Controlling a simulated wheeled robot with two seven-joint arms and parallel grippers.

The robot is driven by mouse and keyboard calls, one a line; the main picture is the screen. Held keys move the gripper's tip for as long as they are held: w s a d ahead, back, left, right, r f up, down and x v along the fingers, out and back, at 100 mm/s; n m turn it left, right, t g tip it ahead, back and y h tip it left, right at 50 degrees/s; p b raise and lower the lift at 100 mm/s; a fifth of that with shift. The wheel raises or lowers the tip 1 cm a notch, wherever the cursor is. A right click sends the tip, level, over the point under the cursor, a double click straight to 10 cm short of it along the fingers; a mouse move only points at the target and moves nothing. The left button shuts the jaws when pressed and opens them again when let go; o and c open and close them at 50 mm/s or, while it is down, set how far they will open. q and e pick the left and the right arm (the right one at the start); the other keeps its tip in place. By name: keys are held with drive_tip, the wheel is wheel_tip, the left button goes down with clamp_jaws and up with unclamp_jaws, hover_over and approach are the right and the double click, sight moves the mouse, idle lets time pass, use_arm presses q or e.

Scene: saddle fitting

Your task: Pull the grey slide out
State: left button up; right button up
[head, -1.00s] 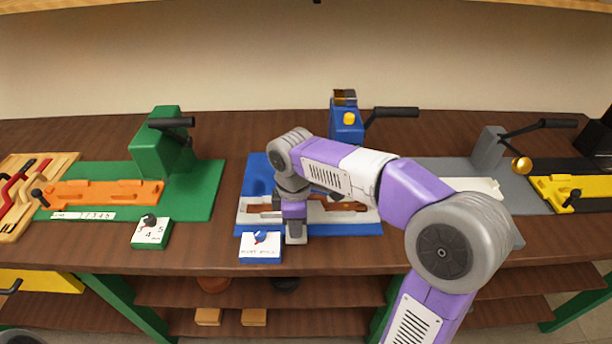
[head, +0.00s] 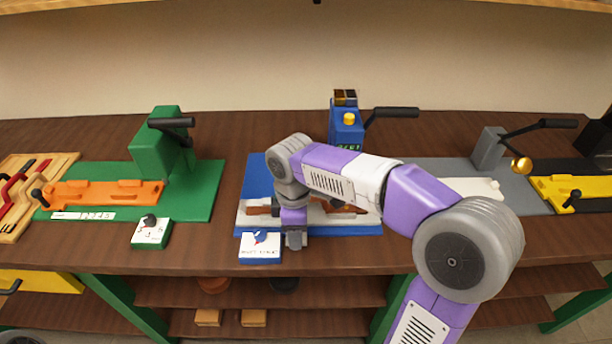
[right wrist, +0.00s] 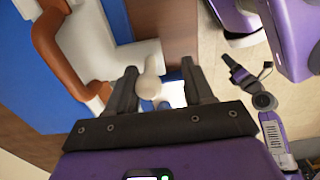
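The light grey slide (head: 345,218) lies on a blue base (head: 257,172) in the head view, with a brown part (head: 345,207) on it. My right arm covers much of it. My right gripper (head: 295,243) points down at the slide's front edge. In the right wrist view the slide (right wrist: 85,40) has a pale rounded knob (right wrist: 150,86) at its end. The knob is between the two fingers of my right gripper (right wrist: 160,84), close to the left finger, with a gap to the right one. My left gripper (right wrist: 248,74) shows small in the right wrist view, apart from everything.
A blue block with a black lever (head: 346,125) stands behind the slide. A blue-edged label block (head: 260,246) sits at the table's front edge, beside my right gripper. A green station with an orange slide (head: 100,193) is to the left, a grey station (head: 487,150) to the right.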

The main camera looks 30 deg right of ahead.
drive_tip(key=shift+w, duration=0.1)
drive_tip(key=shift+d+r+p, duration=0.1)
drive_tip(key=shift+r+p, duration=0.3)
drive_tip(key=shift+r, duration=0.05)
wheel_tip(320, 180, up, 5)
drive_tip(key=p, duration=0.5)
drive_tip(key=shift+r, duration=0.2)
drive_tip(key=shift+f, duration=0.1)
